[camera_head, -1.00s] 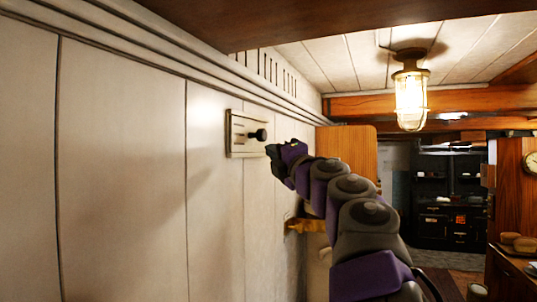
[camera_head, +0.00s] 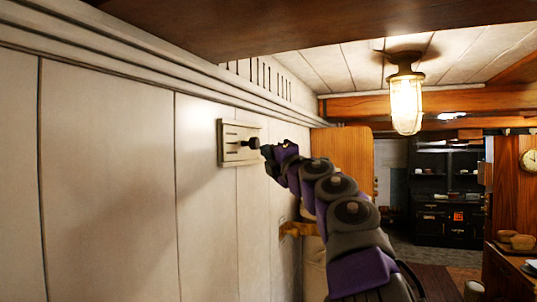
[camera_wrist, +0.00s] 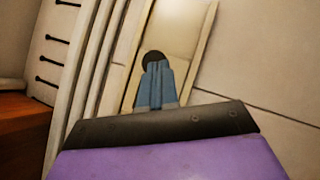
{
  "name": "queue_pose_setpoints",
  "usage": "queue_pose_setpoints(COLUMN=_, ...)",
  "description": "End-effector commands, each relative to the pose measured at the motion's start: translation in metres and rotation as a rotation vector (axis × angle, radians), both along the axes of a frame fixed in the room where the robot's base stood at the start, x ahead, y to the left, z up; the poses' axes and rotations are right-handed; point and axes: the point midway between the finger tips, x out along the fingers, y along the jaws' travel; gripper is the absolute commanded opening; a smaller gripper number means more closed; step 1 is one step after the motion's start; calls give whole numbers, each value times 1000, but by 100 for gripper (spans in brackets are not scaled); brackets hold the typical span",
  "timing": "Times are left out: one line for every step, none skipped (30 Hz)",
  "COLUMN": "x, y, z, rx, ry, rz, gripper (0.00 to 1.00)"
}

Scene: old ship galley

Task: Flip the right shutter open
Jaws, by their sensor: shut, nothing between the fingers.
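A small cream wall panel (camera_head: 228,142) with dark slots and a black round knob (camera_head: 252,143) is on the white wall in the head view; it looks like the shutter. My gripper (camera_head: 266,152) is shut and empty, its tip right by the knob; I cannot tell whether they touch. In the wrist view the shut blue-grey fingers (camera_wrist: 157,75) point at the dark knob (camera_wrist: 153,57) and cover its lower part. The panel (camera_wrist: 185,35) runs behind them as a pale plate with raised side edges. I see no second shutter.
A slotted vent (camera_head: 260,76) runs along the wall top under the wooden ceiling beam. A caged lamp (camera_head: 406,102) hangs to the right. A wooden cabinet side (camera_head: 345,150) stands behind my arm. The wall left of the panel is bare.

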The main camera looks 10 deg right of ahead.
Motion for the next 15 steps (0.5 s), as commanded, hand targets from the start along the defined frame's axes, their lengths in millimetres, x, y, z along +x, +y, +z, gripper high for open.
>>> queue_pose_setpoints(x=1, y=6, z=1, rx=-4, ry=0, rz=3, gripper=0)
queue_pose_setpoints(x=3, y=8, z=2, rx=-6, ry=1, rz=3, gripper=0)
queue_pose_setpoints(x=6, y=9, z=2, rx=-6, ry=1, rz=4, gripper=0)
queue_pose_setpoints(x=9, y=9, z=3, rx=-7, ry=2, rz=4, gripper=0)
queue_pose_setpoints(x=12, y=7, z=4, rx=-7, ry=2, rz=5, gripper=0)
queue_pose_setpoints(x=17, y=4, z=5, rx=-8, ry=1, rz=5, gripper=0)
queue_pose_setpoints(x=21, y=0, z=6, rx=-7, ry=2, rz=6, gripper=0)
queue_pose_setpoints(x=26, y=-3, z=6, rx=-6, ry=2, rz=8, gripper=0)
queue_pose_setpoints(x=32, y=-9, z=5, rx=-5, ry=1, rz=10, gripper=0)
queue_pose_setpoints(x=36, y=-13, z=6, rx=-4, ry=0, rz=10, gripper=0)
queue_pose_setpoints(x=39, y=-16, z=7, rx=-5, ry=-1, rz=12, gripper=0)
queue_pose_setpoints(x=44, y=-20, z=7, rx=-4, ry=-2, rz=12, gripper=0)
queue_pose_setpoints(x=48, y=-24, z=7, rx=-3, ry=-2, rz=13, gripper=0)
queue_pose_setpoints(x=52, y=-27, z=7, rx=-3, ry=-1, rz=11, gripper=0)
queue_pose_setpoints(x=57, y=-31, z=6, rx=-2, ry=0, rz=11, gripper=0)
